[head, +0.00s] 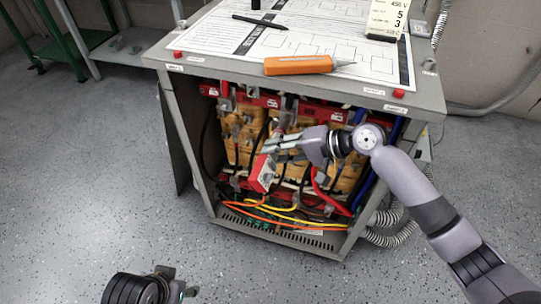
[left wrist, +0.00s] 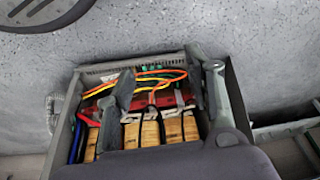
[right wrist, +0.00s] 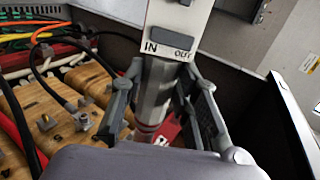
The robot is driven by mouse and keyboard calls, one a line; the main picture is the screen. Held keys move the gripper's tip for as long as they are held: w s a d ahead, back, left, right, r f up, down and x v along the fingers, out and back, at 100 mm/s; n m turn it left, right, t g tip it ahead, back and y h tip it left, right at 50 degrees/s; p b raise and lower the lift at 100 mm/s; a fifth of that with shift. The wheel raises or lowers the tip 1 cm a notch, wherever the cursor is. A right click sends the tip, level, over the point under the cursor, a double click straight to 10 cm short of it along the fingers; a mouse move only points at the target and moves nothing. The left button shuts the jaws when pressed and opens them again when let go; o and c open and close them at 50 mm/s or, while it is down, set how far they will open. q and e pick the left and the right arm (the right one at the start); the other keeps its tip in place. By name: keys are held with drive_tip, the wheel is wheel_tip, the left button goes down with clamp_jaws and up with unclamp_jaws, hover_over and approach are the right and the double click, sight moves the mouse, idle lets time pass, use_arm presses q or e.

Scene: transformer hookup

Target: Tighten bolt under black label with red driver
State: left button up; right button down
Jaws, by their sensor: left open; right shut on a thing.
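The red driver (head: 262,172), red with pale panels, is in front of the open transformer cabinet. My right gripper (head: 288,146) is shut on it. In the right wrist view, its grey body lies between the fingers (right wrist: 165,100), with IN and OUT marks at the top. Bolts (right wrist: 83,118) show on the wood-coloured blocks beside it; they look apart from the driver. I cannot make out a black label or which bolt sits under one. My left gripper (left wrist: 162,65) is open and empty, and its edge shows low in the head view (head: 182,291).
Orange and yellow cables (head: 275,212) hang at the cabinet's lower front.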

use_arm(q)
drive_tip(key=shift+f, duration=0.1)
use_arm(e)
drive_tip(key=shift+r, duration=0.1)
use_arm(q)
drive_tip(key=shift+f, duration=0.25)
drive_tip(key=shift+w, duration=0.25)
drive_tip(key=shift+d+f, duration=0.1)
drive_tip(key=shift+f, duration=0.55)
use_arm(e)
drive_tip(key=shift+w, duration=0.1)
use_arm(q)
drive_tip(key=shift+w+p, duration=0.15)
drive_tip(key=shift+p, duration=0.15)
drive_tip(key=shift+f, duration=0.2)
